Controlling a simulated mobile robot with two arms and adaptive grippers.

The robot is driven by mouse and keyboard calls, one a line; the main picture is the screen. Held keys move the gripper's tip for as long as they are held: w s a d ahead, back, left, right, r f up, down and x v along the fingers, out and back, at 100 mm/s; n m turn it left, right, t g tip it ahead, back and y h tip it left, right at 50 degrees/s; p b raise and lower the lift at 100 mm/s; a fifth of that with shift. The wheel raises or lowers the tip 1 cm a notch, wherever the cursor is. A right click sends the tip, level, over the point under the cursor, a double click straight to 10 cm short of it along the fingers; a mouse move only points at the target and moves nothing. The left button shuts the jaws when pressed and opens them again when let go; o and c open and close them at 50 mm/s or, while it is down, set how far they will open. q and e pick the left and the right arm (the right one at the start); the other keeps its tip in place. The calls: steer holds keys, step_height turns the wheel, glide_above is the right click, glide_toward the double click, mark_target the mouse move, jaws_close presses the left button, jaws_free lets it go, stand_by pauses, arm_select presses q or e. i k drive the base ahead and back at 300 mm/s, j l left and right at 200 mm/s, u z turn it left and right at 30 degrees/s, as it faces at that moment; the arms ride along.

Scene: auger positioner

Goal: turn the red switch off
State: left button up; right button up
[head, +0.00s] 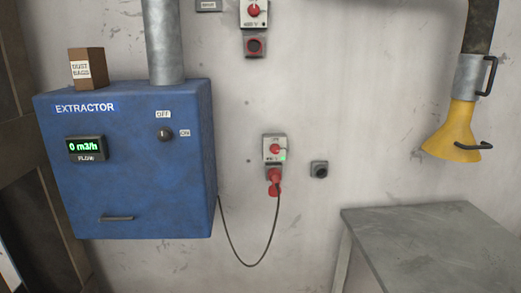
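A red rotary switch (275,148) sits on a light grey wall box (268,158) in the middle of the head view. A small green light (283,157) glows at its lower right. A red plug (274,178) with a dark cable is in the socket below it. I cannot read the small lettering on either box. Neither of my grippers is in view.
The blue extractor (130,190) hangs at left; its display (86,148) reads 0 m3/h. Its black knob (165,134) has OFF and ON labels. The cable (250,263) loops below. A grey table (430,235) and yellow hood (455,135) are at right. A small round fixture (319,170) is nearby.

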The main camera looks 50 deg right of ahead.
mark_target(275, 149)
steer(key=z, duration=1.75)
